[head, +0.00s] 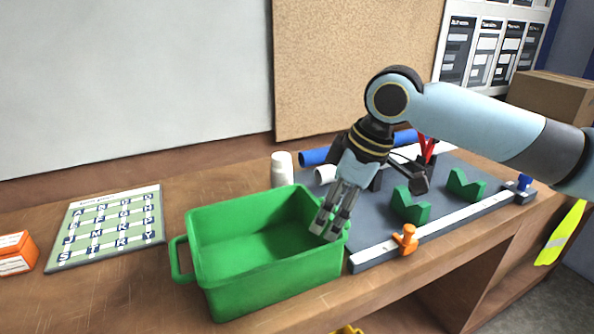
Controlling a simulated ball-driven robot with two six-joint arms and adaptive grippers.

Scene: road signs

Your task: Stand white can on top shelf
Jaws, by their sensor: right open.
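A white can (282,169) stands upright on the wooden bench just behind the green bin; the bin's rim hides its lower part. My right gripper (331,224) reaches down at the right end of the bin, its fingertips pointing down and its jaws open with nothing seen between them. It is in front of the white can and to its right, apart from it. I cannot make out a top shelf for certain. My left gripper is not in view.
The green bin (210,272) is empty. A grey board (375,235) holds green V-blocks (410,206), an orange clamp (406,240) and blue rolls (315,156). A letter sheet (107,226) and an orange box (17,253) lie left. A cork board (345,65) stands behind.

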